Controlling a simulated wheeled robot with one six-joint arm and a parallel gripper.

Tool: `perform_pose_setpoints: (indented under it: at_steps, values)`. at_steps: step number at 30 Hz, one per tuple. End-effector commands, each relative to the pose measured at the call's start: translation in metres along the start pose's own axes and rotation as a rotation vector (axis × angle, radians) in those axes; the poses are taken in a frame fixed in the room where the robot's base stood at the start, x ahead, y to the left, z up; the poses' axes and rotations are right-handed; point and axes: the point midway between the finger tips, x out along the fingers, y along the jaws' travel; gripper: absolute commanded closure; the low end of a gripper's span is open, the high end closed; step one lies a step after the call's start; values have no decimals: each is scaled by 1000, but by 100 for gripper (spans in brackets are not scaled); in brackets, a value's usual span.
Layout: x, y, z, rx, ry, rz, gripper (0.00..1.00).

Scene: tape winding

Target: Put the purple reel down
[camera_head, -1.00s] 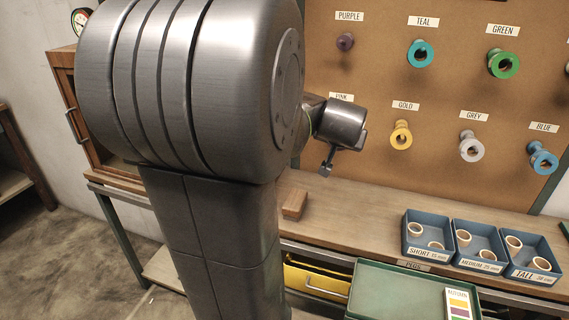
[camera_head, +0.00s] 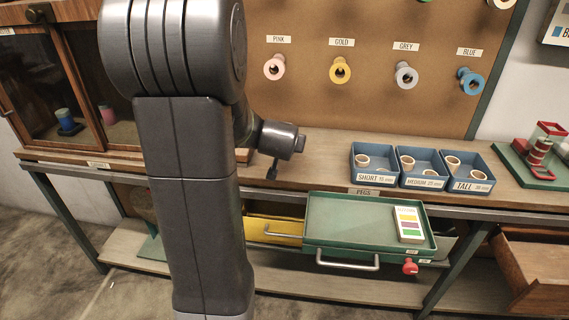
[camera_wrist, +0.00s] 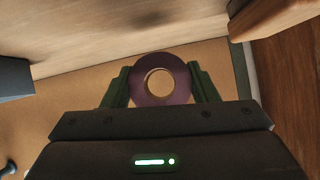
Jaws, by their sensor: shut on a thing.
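The purple reel (camera_wrist: 183,82) is held between the two green-lit dark fingers of my gripper (camera_wrist: 158,70) in the wrist view. Its round face and the pale ring around its centre hole point to the camera. A brown board or surface lies behind it; I cannot tell how far. In the head view my gripper (camera_head: 272,172) hangs at the arm's end above the workbench (camera_head: 325,150), left of the blue bins. The reel is not visible there. The purple peg is out of the head view.
A pegboard (camera_head: 373,108) carries pink (camera_head: 274,68), gold (camera_head: 340,70), grey (camera_head: 406,75) and blue (camera_head: 470,80) reels. Three blue bins (camera_head: 374,179) hold cores. A green tray (camera_head: 345,225) with a colour card (camera_head: 408,223) sticks out in front. A glass-fronted cabinet (camera_head: 85,75) stands left.

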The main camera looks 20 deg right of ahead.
Motion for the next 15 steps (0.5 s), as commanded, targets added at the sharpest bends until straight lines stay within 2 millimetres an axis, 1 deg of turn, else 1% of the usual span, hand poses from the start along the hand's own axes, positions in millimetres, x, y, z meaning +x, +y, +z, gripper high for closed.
perform_pose_setpoints:
  at_steps: [1,7,10,12,15]
  values:
    - [5,1,8,0,0,0,68]
    - [10,2,15,0,-1,0,68]
    - [16,4,25,1,-1,0,68]
    - [22,6,35,0,-3,1,68]
    - [27,7,41,0,-1,0,68]
